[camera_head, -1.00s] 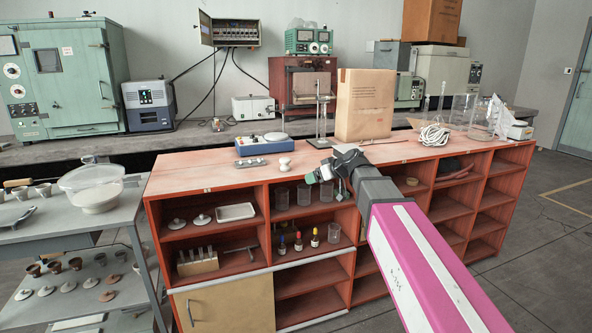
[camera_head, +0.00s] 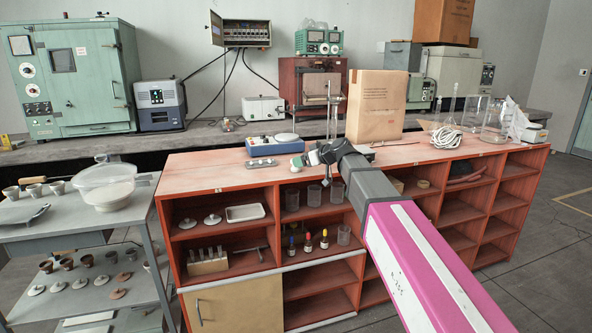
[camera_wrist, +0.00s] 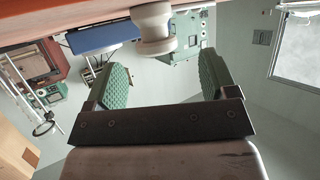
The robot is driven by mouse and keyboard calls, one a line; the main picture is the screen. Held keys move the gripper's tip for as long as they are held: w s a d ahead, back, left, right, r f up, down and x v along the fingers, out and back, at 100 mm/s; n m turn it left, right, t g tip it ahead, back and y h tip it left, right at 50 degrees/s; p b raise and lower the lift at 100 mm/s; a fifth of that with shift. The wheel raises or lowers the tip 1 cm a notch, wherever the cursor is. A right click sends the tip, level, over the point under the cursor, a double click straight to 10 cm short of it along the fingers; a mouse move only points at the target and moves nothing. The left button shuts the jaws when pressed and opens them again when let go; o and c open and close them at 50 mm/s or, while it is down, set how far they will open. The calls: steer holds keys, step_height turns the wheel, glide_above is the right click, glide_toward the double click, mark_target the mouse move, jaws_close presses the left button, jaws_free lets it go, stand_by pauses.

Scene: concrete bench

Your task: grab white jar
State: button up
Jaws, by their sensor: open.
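The white jar (camera_wrist: 153,28) shows in the wrist view at the top centre, upside down in the picture, standing on the red-orange bench top (camera_wrist: 70,14). My gripper (camera_wrist: 163,66) is open, with its two green ribbed pads apart and nothing between them. The jar lies beyond the fingertips, in line with the gap between them. In the head view my gripper (camera_head: 306,159) is low over the bench top (camera_head: 215,172), close to the jar's place; the jar is hard to separate from the fingers there.
A small metal tray (camera_head: 261,163) and a blue-and-white device (camera_head: 272,142) stand close by. A stand (camera_head: 331,115) and a brown paper bag (camera_head: 376,105) are behind my arm. The bench's left end is clear. A grey cart (camera_head: 140,215) stands at left.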

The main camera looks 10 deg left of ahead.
steer(key=shift+x, duration=2.75)
steer(key=shift+w+d, duration=0.1)
steer(key=c, duration=1)
